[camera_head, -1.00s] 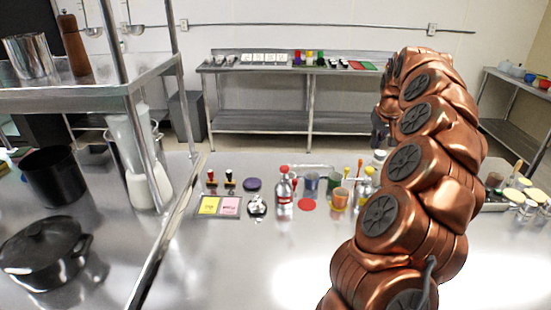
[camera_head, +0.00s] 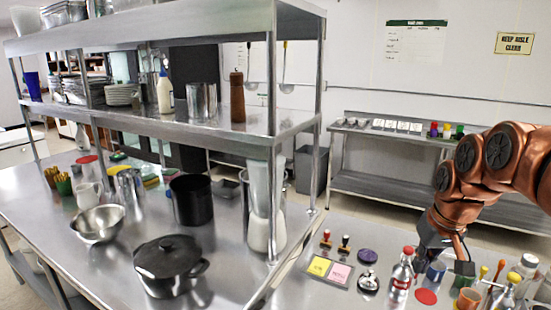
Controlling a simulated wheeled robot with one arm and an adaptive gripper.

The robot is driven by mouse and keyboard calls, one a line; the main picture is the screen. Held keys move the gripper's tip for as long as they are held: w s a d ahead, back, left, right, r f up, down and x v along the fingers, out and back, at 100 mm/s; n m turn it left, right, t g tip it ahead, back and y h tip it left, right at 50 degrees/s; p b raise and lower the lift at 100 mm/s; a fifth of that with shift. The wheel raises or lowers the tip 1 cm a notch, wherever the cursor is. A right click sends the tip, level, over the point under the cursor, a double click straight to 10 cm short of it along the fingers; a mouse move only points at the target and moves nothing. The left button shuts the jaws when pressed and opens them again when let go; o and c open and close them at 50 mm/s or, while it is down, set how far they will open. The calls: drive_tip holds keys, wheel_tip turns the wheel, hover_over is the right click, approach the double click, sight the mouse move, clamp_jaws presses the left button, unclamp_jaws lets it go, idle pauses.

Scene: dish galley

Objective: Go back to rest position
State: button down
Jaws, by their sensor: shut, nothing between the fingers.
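My copper-coloured arm comes in from the right edge and bends down toward the steel counter (camera_head: 300,290). My gripper (camera_head: 461,264) is the dark end of it, pointing down, shut and empty. It shows just above or behind the small items on the counter, by the metal cup (camera_head: 435,272) and right of the red-capped bottle (camera_head: 401,275). I cannot tell whether it touches any of them.
Bottles and an orange cup (camera_head: 468,299) crowd the right. A sticky-note tray (camera_head: 329,272), stamps and a purple lid (camera_head: 367,256) lie left. A steel shelf unit (camera_head: 295,125) stands over the left counter, with a black pot (camera_head: 170,262). A back table (camera_head: 385,185) stands beyond.

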drive_tip(key=s+a+f+g, duration=0.1)
drive_tip(key=s+a+f, duration=0.2)
drive_tip(key=s, duration=0.6)
drive_tip(key=s+a+f+g, duration=0.2)
drive_tip(key=s+a+f, duration=0.2)
drive_tip(key=s, duration=0.5)
drive_tip(key=s+a+f+g, duration=0.1)
drive_tip(key=s+a+f, duration=0.2)
drive_tip(key=s, duration=0.7)
drive_tip(key=shift+a+f, duration=0.25)
drive_tip(key=shift+a, duration=1)
drive_tip(key=shift+d, duration=0.1)
